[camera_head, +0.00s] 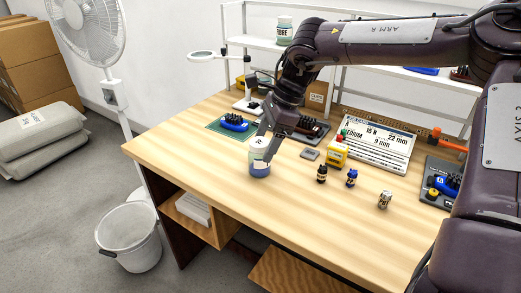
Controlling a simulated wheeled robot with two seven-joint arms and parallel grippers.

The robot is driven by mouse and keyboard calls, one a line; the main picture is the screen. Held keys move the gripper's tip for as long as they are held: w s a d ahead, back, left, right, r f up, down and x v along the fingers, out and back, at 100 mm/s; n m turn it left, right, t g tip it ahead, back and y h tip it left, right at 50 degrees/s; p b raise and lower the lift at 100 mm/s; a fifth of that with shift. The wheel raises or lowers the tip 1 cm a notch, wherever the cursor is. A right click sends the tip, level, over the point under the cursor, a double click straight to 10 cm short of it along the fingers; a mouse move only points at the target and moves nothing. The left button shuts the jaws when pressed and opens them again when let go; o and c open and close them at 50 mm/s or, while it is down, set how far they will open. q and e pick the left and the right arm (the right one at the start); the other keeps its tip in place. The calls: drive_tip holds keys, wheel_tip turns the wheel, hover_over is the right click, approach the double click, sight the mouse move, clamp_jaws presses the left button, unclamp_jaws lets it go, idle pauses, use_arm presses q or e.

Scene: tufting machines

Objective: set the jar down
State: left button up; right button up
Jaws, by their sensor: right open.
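The far side of the jar is partly hidden. My left gripper is not in view.
A blue tool on a green mat (217,128) lies behind the jar. The bench's front left is clear. A bin (130,240) stands on the floor.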

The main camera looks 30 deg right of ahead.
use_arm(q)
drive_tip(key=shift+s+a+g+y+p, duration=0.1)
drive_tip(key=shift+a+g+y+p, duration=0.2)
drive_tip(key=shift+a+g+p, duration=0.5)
use_arm(e)
drive_tip(key=v, duration=0.8)
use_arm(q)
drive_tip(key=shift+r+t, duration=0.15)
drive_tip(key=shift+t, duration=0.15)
